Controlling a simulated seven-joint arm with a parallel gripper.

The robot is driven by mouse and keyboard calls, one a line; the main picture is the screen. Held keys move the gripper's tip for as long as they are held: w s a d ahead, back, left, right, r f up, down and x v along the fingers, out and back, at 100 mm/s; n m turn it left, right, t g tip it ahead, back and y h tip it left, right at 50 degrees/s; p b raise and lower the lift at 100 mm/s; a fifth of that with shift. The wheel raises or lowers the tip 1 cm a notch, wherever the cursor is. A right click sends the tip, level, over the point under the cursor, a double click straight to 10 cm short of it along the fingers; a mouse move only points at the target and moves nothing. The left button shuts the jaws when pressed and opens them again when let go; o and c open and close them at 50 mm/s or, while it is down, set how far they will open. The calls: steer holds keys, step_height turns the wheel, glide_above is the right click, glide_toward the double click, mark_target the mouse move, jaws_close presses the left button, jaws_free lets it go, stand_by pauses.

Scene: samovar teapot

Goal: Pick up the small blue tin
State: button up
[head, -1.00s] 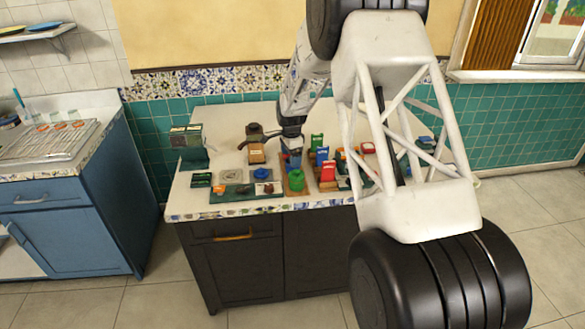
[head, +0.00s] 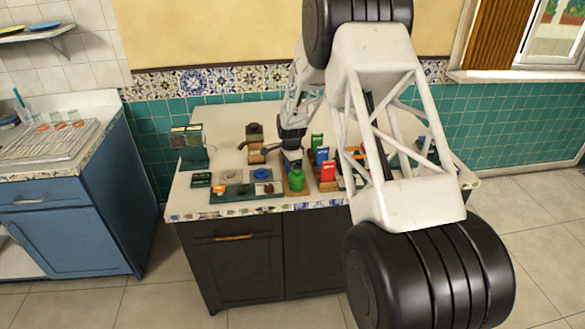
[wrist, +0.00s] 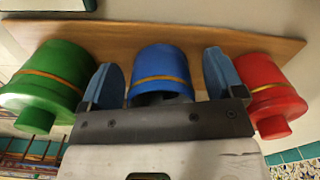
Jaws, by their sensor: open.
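The small blue tin (wrist: 160,70), with a gold band, shows in the middle of the wrist view against a wooden board (wrist: 205,38). A green tin (wrist: 48,78) is to its left and a red tin (wrist: 268,92) to its right. My gripper (wrist: 163,78) is open, with one blue finger on each side of the blue tin. Small gaps show between the fingers and the tin. The tin's lower end is partly hidden by my gripper.
A dark box (head: 188,145) stands at the left. My arm hides part of the counter's right side.

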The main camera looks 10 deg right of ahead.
steer(key=shift+c, duration=0.4)
steer(key=c, duration=0.9)
steer(key=shift+r, duration=0.15)
step_height(320, 180, up, 10)
steer(key=shift+f, duration=0.15)
stand_by(0.4)
